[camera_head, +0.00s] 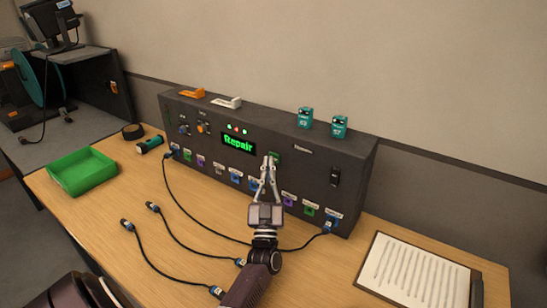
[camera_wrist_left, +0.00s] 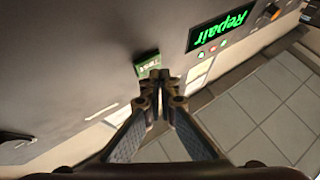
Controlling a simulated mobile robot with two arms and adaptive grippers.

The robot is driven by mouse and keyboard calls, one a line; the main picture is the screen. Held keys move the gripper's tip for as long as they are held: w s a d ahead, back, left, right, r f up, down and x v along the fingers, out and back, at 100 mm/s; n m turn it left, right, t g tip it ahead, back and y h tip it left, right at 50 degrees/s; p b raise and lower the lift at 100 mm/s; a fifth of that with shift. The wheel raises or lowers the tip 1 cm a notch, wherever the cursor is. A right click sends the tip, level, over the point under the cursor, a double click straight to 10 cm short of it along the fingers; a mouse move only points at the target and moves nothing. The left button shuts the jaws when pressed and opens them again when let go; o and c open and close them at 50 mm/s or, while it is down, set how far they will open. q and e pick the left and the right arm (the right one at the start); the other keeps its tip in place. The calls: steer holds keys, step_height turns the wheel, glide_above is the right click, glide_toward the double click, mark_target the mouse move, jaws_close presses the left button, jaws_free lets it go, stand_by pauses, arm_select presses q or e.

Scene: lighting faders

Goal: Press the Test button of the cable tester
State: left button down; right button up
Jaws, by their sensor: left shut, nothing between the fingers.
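The cable tester is a long dark box (camera_head: 320,165) at the back of the wooden table, with a lit green display (camera_head: 238,143) reading "Repair". The green Test button (camera_head: 275,156) is on its front face, right of the display. In the left wrist view the button (camera_wrist_left: 146,62) is partly covered by my fingertips. My left gripper (camera_head: 269,160) is shut and empty, its tips at the button's lower edge. It also shows in the left wrist view (camera_wrist_left: 157,80). I cannot tell whether the tips touch the button. My right gripper is not in view.
Blue-plugged cables (camera_head: 190,223) lie on the table in front of the tester, one plugged in at each end. A green tray (camera_head: 83,172) stands at the left and a clipboard (camera_head: 415,272) at the front right. Two teal blocks (camera_head: 305,117) sit on top of the tester.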

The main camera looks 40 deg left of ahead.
arm_select(q)
steer(key=shift+s, duration=0.35)
steer(key=shift+s+d+p, duration=0.2)
steer(key=shift+s+p, duration=0.5)
steer(key=shift+s, duration=0.55)
steer(key=shift+s+d+p, duration=0.15)
steer(key=shift+s+p, duration=0.5)
steer(key=shift+s, duration=0.6)
steer(key=shift+r, duration=0.1)
